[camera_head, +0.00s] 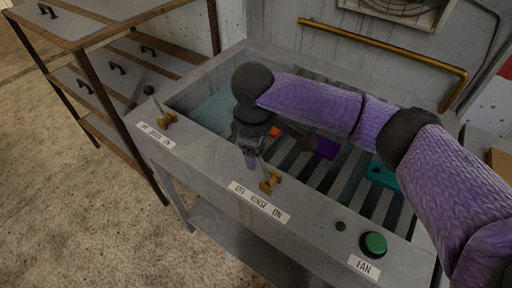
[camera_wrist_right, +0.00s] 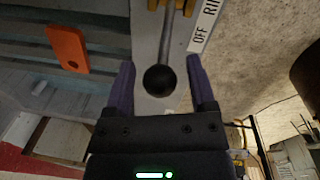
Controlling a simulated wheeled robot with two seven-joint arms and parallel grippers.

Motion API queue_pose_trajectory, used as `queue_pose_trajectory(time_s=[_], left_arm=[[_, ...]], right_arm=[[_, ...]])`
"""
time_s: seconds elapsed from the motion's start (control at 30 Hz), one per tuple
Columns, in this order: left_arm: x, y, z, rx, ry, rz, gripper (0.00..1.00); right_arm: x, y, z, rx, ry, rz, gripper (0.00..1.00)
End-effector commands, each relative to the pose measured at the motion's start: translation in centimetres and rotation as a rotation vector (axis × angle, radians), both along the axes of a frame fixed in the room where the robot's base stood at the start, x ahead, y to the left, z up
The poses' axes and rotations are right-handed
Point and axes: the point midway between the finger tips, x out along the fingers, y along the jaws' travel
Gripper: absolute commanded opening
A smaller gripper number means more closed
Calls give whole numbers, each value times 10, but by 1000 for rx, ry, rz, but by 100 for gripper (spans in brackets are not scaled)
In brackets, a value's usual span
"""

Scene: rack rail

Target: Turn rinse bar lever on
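The rinse bar lever has a brass base (camera_head: 270,182) above a label reading "OFF RINSE ON" (camera_head: 260,202) on the sink's front ledge. Its rod rises up and left from the base, toward the OFF side, and the gripper partly hides its top in the head view. In the right wrist view the lever's black ball knob (camera_wrist_right: 159,80) lies between two purple fingers, with a visible gap on each side. My right gripper (camera_head: 250,160) is open around the knob; it also shows in the right wrist view (camera_wrist_right: 161,64). My left gripper is out of view.
A second lever with a black knob (camera_head: 148,90) stands at the ledge's left end. A green FAN button (camera_head: 374,244) sits at the right. An orange piece (camera_wrist_right: 68,48) and a teal piece (camera_head: 382,175) lie on the slats. A brass rail (camera_head: 385,52) runs behind.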

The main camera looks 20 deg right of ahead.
Motion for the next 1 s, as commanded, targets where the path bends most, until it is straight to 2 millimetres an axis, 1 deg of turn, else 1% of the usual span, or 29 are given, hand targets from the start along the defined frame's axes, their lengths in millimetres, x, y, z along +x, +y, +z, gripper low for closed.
queue_pose_trajectory(time_s=[0.03, 0.07, 0.1, 0.17, 0.2, 0.27, 0.3, 0.33, 1.0], left_arm=[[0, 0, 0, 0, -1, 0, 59], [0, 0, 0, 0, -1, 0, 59], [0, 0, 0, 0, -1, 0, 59], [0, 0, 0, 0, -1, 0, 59], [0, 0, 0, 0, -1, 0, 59], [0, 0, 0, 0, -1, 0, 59], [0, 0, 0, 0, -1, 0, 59], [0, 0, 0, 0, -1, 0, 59], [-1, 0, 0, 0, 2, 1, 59]], right_arm=[[0, 0, 0, 0, 0, 0, 58], [0, 0, 0, 0, 0, 0, 52], [0, 0, 0, 0, 0, 0, 44], [0, 0, 0, 0, 0, 0, 31], [0, 0, 0, 0, 0, 0, 22], [0, 0, 0, 0, 0, 0, 10], [0, 0, 0, 0, 0, 0, 1], [0, 0, 0, 0, 0, 0, 0], [0, 0, 1, 1, -1, 0, 0]])
